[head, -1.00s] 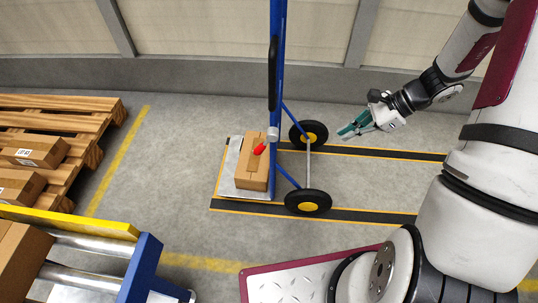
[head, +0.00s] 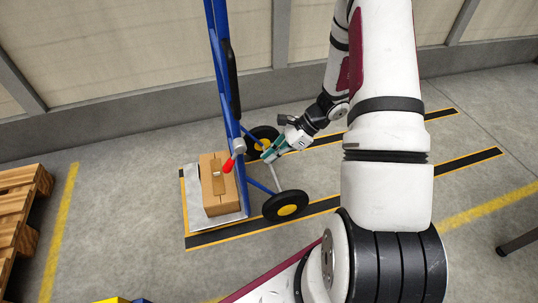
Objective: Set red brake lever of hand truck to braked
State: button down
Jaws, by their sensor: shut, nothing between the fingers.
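The blue hand truck (head: 221,62) stands upright on its two wheels, with a cardboard box (head: 211,191) on its toe plate (head: 193,198). Its red brake lever (head: 228,165) juts from a grey pivot on the frame and points down and to the left, in front of the box. My gripper (head: 266,156) is just right of the lever's pivot in the picture, near the far wheel. Its green fingers are shut and hold nothing. I cannot tell its exact depth relative to the lever, and no contact with it shows.
Black floor strips with yellow-orange edges (head: 330,206) border the truck's bay. A far wheel (head: 263,139) and a near wheel (head: 286,206) sit close to my gripper. A wooden pallet (head: 22,210) lies at left. A wall runs behind. The floor between pallet and truck is clear.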

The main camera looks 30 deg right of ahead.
aim_at(233, 157)
jog(key=w+a+f+b, duration=0.2)
jog(key=w+a+b, duration=0.1)
jog(key=a, duration=0.4)
jog(key=shift+a+f, duration=0.15)
jog(key=shift+f, duration=0.2)
